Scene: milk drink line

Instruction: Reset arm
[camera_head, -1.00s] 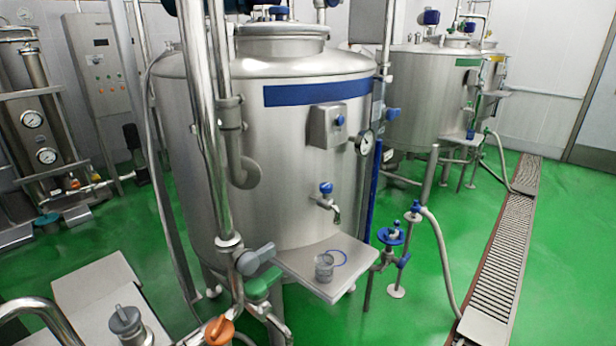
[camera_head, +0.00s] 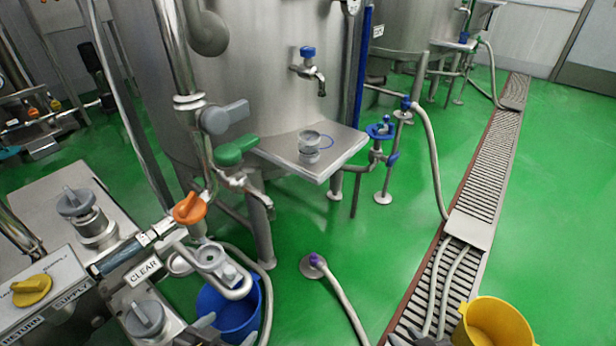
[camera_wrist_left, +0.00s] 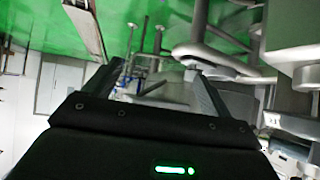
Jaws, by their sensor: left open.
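My left gripper (camera_head: 226,336) shows at the bottom edge of the head view, in front of a blue bucket (camera_head: 240,305). In the left wrist view its fingers (camera_wrist_left: 152,80) are spread apart with nothing seen between them.
A valve manifold (camera_head: 75,270) with coloured handles is at left. A hose (camera_head: 345,300) lies on the floor near a drain grate (camera_head: 470,200).

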